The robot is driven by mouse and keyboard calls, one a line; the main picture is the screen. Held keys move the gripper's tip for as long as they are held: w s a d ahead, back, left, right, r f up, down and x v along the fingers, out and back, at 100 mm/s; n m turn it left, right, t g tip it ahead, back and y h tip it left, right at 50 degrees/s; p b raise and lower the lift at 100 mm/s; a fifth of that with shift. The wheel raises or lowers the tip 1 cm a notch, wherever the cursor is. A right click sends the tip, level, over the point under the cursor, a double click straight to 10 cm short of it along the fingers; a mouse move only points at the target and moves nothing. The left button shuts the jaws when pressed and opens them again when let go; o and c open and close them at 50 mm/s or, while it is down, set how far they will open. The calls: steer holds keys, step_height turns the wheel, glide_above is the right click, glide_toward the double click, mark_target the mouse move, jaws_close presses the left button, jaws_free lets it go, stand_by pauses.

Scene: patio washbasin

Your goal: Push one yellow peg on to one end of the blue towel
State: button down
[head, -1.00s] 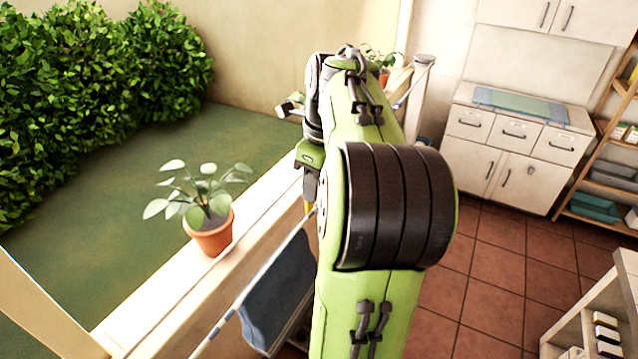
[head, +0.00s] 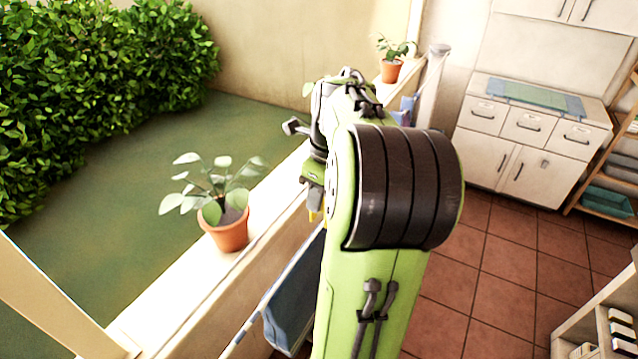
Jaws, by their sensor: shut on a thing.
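The blue towel (head: 292,302) hangs over a rail below the sill, left of my arm; my arm hides its right part. My gripper (head: 313,198) points down near the towel's far upper part. It is shut on a yellow peg (head: 312,216), of which only a small bit shows under the jaws. I cannot tell whether the peg touches the towel or the rail.
A potted plant (head: 228,230) stands on the sill (head: 185,280) left of my gripper. Another potted plant (head: 391,70) stands at the sill's far end by a post (head: 432,85). White cabinets (head: 530,140) and a shelf unit (head: 605,325) are on the right. The tiled floor between is clear.

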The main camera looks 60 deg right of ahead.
mark_target(319, 226)
step_height(319, 226, down, 3)
steer(key=b, duration=0.3)
steer(key=shift+f, duration=0.15)
steer(key=shift+f+b, duration=0.75)
steer(key=shift+f, duration=0.35)
steer(key=c, duration=0.8)
jaws_free()
steer(key=shift+r, duration=0.1)
